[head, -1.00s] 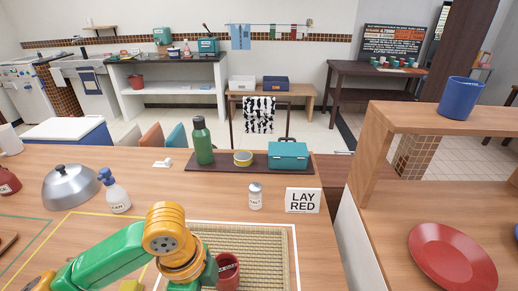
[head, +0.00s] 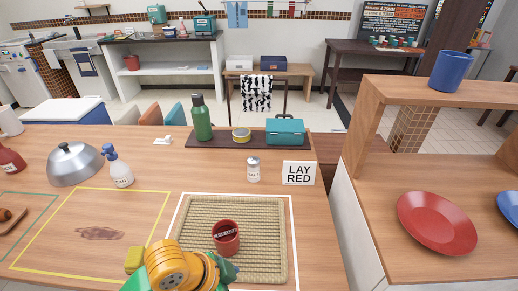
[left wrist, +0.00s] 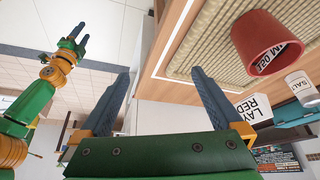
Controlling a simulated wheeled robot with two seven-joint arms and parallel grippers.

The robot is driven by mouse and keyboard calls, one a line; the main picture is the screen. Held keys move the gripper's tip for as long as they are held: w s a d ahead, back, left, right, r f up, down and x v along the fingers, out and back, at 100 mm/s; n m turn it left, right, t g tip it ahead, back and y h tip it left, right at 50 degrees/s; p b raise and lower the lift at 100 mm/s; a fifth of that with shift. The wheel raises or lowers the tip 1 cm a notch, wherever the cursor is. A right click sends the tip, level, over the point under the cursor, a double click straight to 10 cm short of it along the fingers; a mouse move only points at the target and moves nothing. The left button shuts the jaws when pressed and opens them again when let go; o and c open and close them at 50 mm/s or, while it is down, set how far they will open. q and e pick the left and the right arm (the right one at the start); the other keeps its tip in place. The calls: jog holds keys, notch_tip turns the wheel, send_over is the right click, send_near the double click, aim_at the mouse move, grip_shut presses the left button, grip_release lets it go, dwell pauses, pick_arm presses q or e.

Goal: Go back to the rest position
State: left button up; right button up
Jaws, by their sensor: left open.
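In the head view my left arm enters at the bottom. My left gripper (head: 228,270) is low over the near part of the woven mat (head: 260,212), just below a red cup (head: 226,238) that stands upright there. In the left wrist view the two blue fingers of my left gripper (left wrist: 160,98) are wide apart with nothing between them. The labelled red cup (left wrist: 268,45) is beyond them at upper right, apart from the fingers. My right gripper (left wrist: 78,38) shows at upper left of the left wrist view, its fingers apart and empty.
A salt shaker (head: 253,169) and a "LAY RED" sign (head: 299,173) stand behind the mat. A yellow sponge (head: 135,260) lies left of my arm. A spray bottle (head: 118,166) and a metal dome (head: 75,163) are at left. A shelf with a red plate (head: 436,222) stands at right.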

pick_arm(q)
jog(key=s+a+f+n+t+y, duration=0.1)
jog(key=s+a+f+n+y, duration=0.1)
jog(key=s+a+f+n, duration=0.3)
jog(key=s+a+f+n+y, duration=0.3)
jog(key=a+n, duration=0.4)
jog(key=a, duration=0.1)
notch_tip(320, 180, down, 16)
jog(key=s+a+f+m+g, duration=0.1)
jog(key=s+f+g, duration=0.1)
jog(key=s+f, duration=0.9)
jog(key=shift+s+a, duration=0.25)
jog(key=shift+s, duration=0.95)
